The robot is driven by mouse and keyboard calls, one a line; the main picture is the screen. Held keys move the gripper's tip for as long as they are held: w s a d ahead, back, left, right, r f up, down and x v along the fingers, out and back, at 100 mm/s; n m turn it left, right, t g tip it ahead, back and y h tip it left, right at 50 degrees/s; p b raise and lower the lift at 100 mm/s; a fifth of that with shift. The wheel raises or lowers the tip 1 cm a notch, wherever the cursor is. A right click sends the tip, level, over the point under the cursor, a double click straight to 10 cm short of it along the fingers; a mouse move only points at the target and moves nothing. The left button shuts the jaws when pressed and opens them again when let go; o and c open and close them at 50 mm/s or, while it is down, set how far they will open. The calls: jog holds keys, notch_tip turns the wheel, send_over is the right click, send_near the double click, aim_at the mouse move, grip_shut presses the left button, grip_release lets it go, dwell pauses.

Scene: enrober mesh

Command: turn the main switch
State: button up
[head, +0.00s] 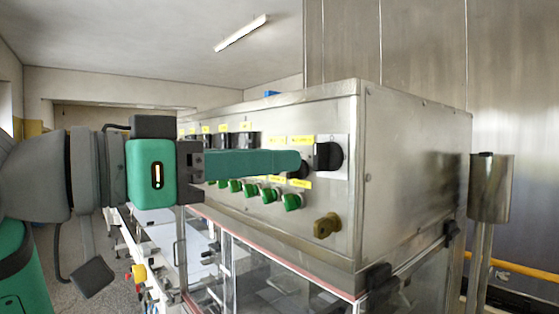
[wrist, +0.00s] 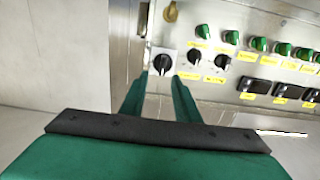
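The main switch (head: 329,157) is a large black rotary knob on a pale plate, at the right end of the steel control panel in the head view. In the wrist view the main switch (wrist: 162,64) shows just beyond the gap between my fingertips, roughly centred. My gripper (wrist: 160,80) is open and empty, its two green fingers spread. In the head view my gripper (head: 299,162) reaches along the panel with its fingertips just short of the knob. I see no contact. The fingers hide part of the panel; in the head view they overlap each other.
Green knobs (head: 291,202) with yellow labels sit in a row below the fingers. A smaller black knob (wrist: 221,60) is near the main switch. A brass-coloured knob (head: 327,226) is lower on the panel. A steel post (head: 491,188) stands to the right.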

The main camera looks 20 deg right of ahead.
jog(key=v, duration=0.2)
jog(key=shift+s+a, duration=0.1)
jog(key=shift+a, duration=0.1)
jog(key=shift+d, duration=0.1)
dwell(0.4)
jog(key=v, duration=1.1)
jog(key=shift+f, duration=0.1)
